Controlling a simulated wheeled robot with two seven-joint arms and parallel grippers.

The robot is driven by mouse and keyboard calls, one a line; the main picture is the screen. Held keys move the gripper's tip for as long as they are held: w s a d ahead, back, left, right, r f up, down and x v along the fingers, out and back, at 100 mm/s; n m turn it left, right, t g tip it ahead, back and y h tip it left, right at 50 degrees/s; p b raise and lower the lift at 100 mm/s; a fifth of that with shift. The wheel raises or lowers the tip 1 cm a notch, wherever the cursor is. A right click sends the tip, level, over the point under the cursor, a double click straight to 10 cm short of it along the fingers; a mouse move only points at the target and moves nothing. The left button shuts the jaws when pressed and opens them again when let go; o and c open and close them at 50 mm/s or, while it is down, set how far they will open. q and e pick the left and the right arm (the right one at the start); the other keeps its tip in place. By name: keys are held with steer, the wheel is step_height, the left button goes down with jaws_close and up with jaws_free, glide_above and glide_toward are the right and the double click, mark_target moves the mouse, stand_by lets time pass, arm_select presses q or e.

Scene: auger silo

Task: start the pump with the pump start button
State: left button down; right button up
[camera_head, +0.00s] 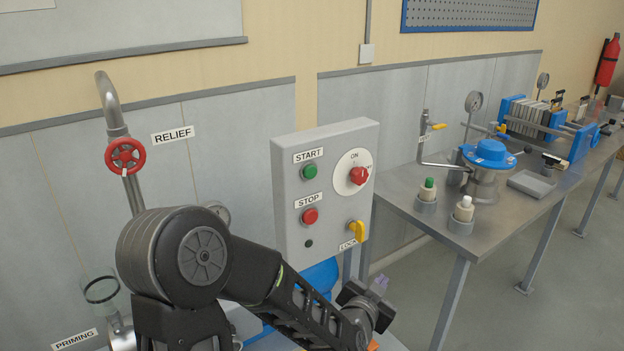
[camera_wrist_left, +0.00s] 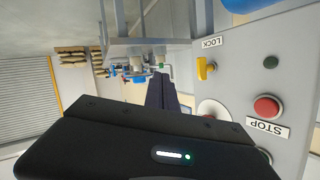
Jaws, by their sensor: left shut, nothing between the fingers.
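The green start button (camera_head: 309,172) sits under the START label on the upper left of the grey control box (camera_head: 287,213). The red stop button (camera_head: 310,216) is below it; it also shows upside down in the left wrist view (camera_wrist_left: 267,107). My left gripper (camera_head: 379,286) is shut and empty, in front of and below the box's lower right corner, apart from the start button. In the left wrist view its dark fingers (camera_wrist_left: 164,93) point past the box face. The start button is not clearly visible there. My right gripper is not in view.
The box also bears a red ON knob (camera_head: 358,175) and a yellow lock lever (camera_head: 356,231). A red relief valve wheel (camera_head: 125,156) stands left. A steel bench (camera_head: 425,193) with a blue-lidded vessel (camera_head: 489,152) stands right. The space before the box's upper face is clear.

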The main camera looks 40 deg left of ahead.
mark_target(310, 172)
arm_select(q)
steer(key=s+a+r+t+y, duration=0.1)
steer(key=a+r+y, duration=0.2)
steer(key=r, duration=0.7)
steer(key=s+a+r+t+y, duration=0.1)
steer(key=a+r+t+y, duration=0.1)
steer(key=a+r, duration=0.3)
step_height(310, 172, up, 5)
steer(key=shift+s+a+f+y+p, duration=0.1)
steer(key=shift+s+a+y+p, duration=0.3)
steer(key=shift+y, duration=0.2)
steer(key=w+a, duration=0.2)
steer(key=a, duration=0.6)
steer(key=shift+w+a, duration=0.25)
steer(key=shift+w, duration=0.05)
steer(key=shift+f+b, duration=0.1)
steer(key=shift+b, duration=0.25)
